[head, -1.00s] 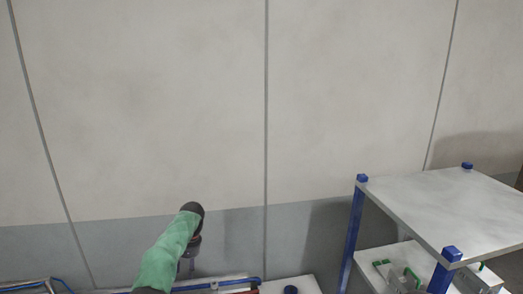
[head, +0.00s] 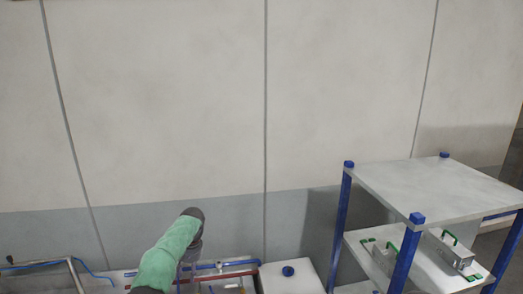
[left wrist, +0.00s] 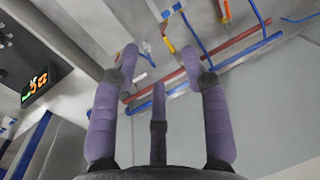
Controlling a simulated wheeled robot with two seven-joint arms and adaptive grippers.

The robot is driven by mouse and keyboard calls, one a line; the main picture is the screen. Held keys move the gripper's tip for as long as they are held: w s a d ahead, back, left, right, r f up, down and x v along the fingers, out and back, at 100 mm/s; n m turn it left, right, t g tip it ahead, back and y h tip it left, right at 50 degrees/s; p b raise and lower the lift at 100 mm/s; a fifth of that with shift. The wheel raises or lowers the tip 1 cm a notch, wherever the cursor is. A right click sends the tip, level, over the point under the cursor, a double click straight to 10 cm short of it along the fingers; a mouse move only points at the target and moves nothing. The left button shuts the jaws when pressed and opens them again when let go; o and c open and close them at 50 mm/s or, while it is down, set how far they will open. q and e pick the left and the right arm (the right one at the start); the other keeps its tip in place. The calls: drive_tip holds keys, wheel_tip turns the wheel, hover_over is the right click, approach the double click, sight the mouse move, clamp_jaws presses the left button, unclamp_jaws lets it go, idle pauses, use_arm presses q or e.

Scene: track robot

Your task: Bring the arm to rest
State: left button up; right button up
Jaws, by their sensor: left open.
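My left arm in its green sleeve (head: 170,252) comes in from the bottom of the head view. It rises to a dark joint and bends down from there, and its gripper is hardly visible there. In the left wrist view my left gripper (left wrist: 160,58) has its purple fingers spread apart, with nothing between them. Red and blue pipes show beyond the fingertips, and I see no contact with them. My right arm is not in view.
A shelf rack (head: 430,188) with blue posts stands at the right, with metal parts with green handles on its lower board. Blue and red pipes (left wrist: 205,62) run along the wall.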

use_arm(q)
drive_tip(key=s+d+f+h, duration=0.1)
drive_tip(key=s+d+f, duration=0.25)
drive_tip(key=f, duration=0.45)
drive_tip(key=s+d+f+m+h, duration=0.1)
drive_tip(key=s+d+f+h, duration=0.1)
drive_tip(key=s+f, duration=0.45)
drive_tip(key=s+d+f+h, duration=0.1)
drive_tip(key=s+d+f, duration=0.15)
drive_tip(key=f, duration=0.75)
drive_tip(key=s+d+f+h, duration=0.1)
drive_tip(key=s+d+f, duration=0.15)
drive_tip(key=s, duration=0.45)
drive_tip(key=s+d+f+h, duration=0.1)
drive_tip(key=s+d+f, duration=0.15)
drive_tip(key=s, duration=0.45)
drive_tip(key=s+d+n, duration=0.2)
drive_tip(key=s+n, duration=0.1)
drive_tip(key=s, duration=1.5)
wheel_tip(320, 180, down, 25)
drive_tip(key=w+d+m+b, duration=0.1)
drive_tip(key=w+b, duration=0.1)
drive_tip(key=b, duration=2.5)
drive_tip(key=shift+w+t, duration=0.15)
drive_tip(key=shift+t, duration=0.15)
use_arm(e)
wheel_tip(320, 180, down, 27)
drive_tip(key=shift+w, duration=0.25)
